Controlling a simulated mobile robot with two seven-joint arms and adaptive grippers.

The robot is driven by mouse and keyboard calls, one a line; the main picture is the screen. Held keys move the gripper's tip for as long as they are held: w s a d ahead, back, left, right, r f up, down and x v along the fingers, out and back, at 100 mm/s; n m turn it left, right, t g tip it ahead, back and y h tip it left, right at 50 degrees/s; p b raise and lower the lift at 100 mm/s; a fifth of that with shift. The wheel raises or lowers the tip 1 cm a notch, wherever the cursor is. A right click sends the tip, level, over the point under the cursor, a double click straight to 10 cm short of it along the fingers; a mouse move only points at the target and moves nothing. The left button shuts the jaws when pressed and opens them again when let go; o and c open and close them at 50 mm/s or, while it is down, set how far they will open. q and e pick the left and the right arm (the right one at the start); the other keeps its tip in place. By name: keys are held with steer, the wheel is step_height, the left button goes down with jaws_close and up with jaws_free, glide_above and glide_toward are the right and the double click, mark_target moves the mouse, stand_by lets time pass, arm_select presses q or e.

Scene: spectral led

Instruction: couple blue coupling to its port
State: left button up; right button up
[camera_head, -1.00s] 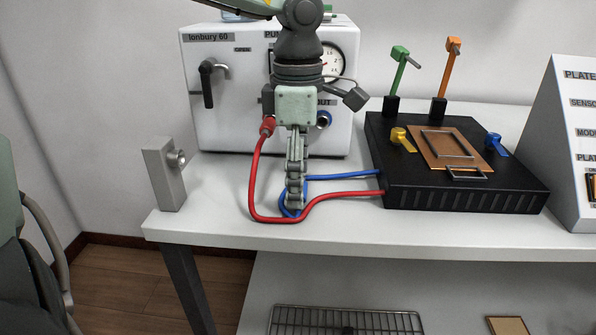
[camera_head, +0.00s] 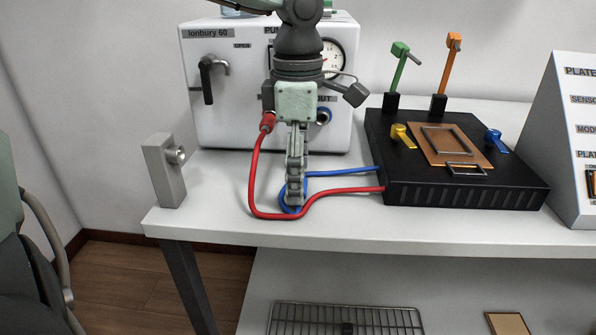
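My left gripper (camera_head: 295,203) points down in front of the white pump box, low at the tabletop. Its fingers show side-on, so I cannot tell whether they are open or shut. The blue hose (camera_head: 345,172) runs from the black block to a small loop around and behind the fingertips. The blue coupling is not visible; the fingers may hide it. My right gripper is not in view.
The red hose (camera_head: 256,175) runs from a red coupling (camera_head: 267,122) at the box front, past my fingers, to the black block (camera_head: 460,195). A grey metal stand (camera_head: 163,172) is near the left table edge.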

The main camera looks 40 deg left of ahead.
arm_select(q)
step_height(320, 180, up, 12)
stand_by(0.6)
